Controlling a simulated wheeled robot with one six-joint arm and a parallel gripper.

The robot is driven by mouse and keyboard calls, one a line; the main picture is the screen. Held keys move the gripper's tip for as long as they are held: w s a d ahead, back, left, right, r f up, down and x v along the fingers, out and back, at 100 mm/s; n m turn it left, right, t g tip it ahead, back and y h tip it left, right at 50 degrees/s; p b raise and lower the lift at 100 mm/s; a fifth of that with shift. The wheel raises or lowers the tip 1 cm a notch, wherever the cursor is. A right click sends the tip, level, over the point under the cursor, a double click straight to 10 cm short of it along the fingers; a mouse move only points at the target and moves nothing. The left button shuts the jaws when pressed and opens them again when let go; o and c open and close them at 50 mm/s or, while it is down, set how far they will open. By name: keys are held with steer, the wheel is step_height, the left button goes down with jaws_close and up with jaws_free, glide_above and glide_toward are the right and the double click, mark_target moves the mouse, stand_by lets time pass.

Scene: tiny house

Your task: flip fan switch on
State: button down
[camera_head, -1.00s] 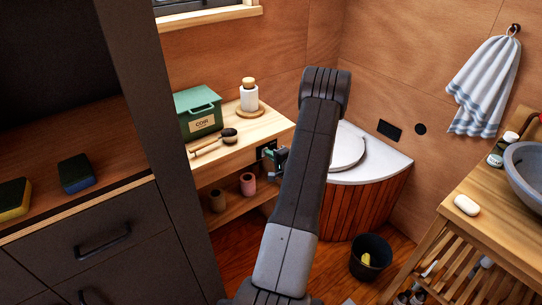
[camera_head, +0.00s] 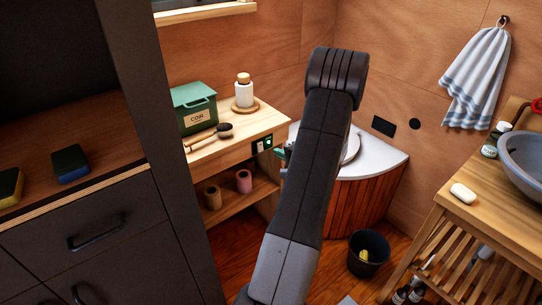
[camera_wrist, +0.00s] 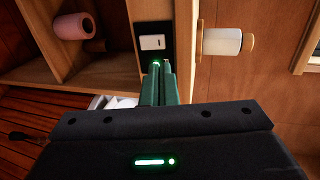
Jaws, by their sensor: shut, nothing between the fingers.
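A black switch plate (camera_head: 262,145) is on the front edge of the wooden shelf unit. It carries a plain white switch (camera_wrist: 153,42) and, beside it, a spot glowing green (camera_head: 268,142). No label is readable, so I cannot tell which one is for the fan. My gripper (camera_wrist: 160,66) is shut and empty, its green fingers pointing at the plate. In the wrist view the fingertips overlap the plate's lower part by the green glow; contact is unclear. In the head view my gripper (camera_head: 281,154) is just right of the plate, mostly hidden behind my arm.
On the shelf unit stand a green box (camera_head: 194,108), a brush (camera_head: 224,131) and a white bottle (camera_head: 243,94). The corner toilet (camera_head: 372,163) is right of my arm. A dark bucket (camera_head: 369,254) stands on the floor.

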steer(key=shift+s+d+r, duration=0.55)
steer(key=shift+s+d, duration=0.05)
steer(key=shift+s, duration=0.25)
steer(key=shift+s+d+r, duration=0.55)
steer(key=shift+s, duration=0.25)
